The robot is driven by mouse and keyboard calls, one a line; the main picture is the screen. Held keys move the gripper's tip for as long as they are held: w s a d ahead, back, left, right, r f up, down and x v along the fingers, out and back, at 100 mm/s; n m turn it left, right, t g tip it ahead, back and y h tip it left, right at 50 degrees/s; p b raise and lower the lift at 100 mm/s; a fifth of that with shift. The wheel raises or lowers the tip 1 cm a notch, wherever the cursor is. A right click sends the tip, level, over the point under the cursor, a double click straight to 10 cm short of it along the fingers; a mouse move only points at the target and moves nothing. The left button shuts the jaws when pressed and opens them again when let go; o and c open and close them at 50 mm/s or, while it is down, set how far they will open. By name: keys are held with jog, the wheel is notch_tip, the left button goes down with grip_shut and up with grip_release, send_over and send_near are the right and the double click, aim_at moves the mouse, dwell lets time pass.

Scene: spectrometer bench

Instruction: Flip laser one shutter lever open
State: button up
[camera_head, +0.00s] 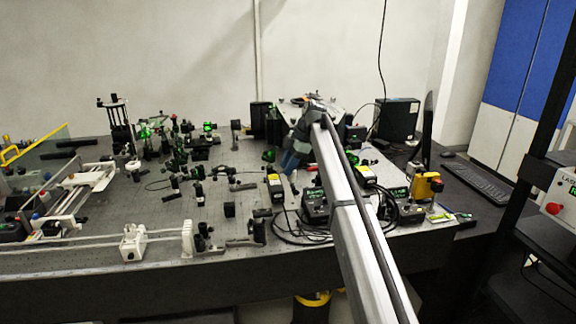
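My arm reaches from the bottom centre over the optical bench (150,220). My gripper (292,176) is at its far end, low over the middle of the bench, small and dark. I cannot tell whether its fingers are open or shut, or whether they touch anything. I cannot make out which unit is laser one. No shutter lever can be picked out at this size, and my arm hides part of the bench.
Small optics mounts (205,140) crowd the bench's left and middle. Black cables (290,235) loop near the front edge. A yellow device (426,186), a monitor (427,130) and a keyboard (478,182) are at right. A control box (562,198) with a red button sits at the right edge.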

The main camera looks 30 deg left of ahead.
grip_shut()
jog(key=shift+w+d+f+g+y, duration=0.25)
jog(key=shift+f+g+y, duration=0.15)
jog(key=shift+g+y, duration=0.4)
grip_release()
dwell(0.3)
jog(key=v, duration=1.4)
jog(key=shift+s+f, duration=0.1)
